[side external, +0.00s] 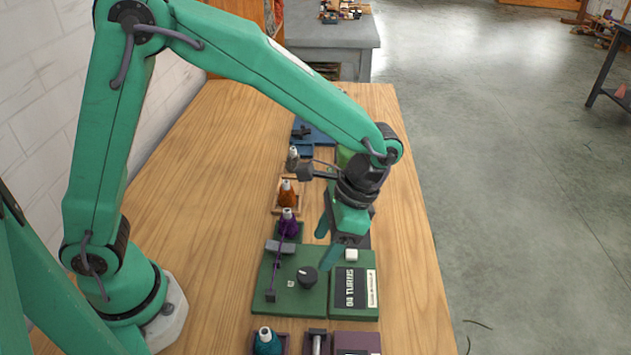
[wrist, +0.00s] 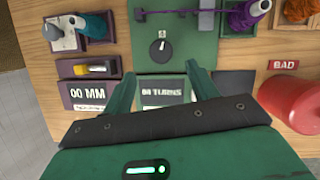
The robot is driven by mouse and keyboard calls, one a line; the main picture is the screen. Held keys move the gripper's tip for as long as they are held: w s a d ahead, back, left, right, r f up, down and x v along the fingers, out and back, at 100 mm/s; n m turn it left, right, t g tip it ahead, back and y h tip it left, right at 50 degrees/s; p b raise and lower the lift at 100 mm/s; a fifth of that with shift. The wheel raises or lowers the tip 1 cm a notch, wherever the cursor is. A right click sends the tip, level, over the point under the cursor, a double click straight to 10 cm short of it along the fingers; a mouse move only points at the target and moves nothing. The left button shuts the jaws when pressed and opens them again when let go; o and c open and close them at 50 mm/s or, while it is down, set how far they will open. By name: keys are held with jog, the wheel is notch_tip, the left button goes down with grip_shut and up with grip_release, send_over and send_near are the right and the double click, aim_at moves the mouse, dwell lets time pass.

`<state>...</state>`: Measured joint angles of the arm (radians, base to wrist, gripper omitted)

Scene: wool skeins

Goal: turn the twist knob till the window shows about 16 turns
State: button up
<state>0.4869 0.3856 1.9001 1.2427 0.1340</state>
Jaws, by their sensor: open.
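The black twist knob (side external: 307,277) with a white pointer mark sits on a green panel (side external: 290,300). It also shows in the wrist view (wrist: 160,48), upper middle. The turns window (side external: 350,288) is on the panel's right part; in the wrist view (wrist: 161,93) it reads "0" and a second digit I cannot read surely, then "TURNS". My gripper (side external: 330,242) is open and empty, pointing down above the panel, apart from the knob. In the wrist view its fingers (wrist: 160,72) stand either side of the window, with the knob beyond them.
A purple yarn cone (side external: 288,224) stands behind the panel near an upright arm. An orange cone (side external: 287,194) stands farther back and a teal cone (side external: 267,342) in front. The wrist view shows a "00 MM" display (wrist: 88,93), a red cylinder (wrist: 293,103) and a "BAD" sign (wrist: 283,64).

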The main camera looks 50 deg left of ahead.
aim_at(307, 273)
jog(key=shift+w+a+n, duration=0.1)
jog(key=shift+a+n, duration=0.1)
jog(key=shift+n, duration=0.7)
jog(key=shift+w+a+n, duration=0.1)
jog(key=shift+a+n, duration=0.05)
jog(key=shift+n, duration=0.75)
jog(key=shift+s+f, duration=0.1)
jog(key=shift+f, duration=0.05)
jog(key=shift+x, duration=3.8)
jog(key=shift+s+d, duration=0.1)
jog(key=shift+d, duration=0.1)
jog(key=c, duration=1)
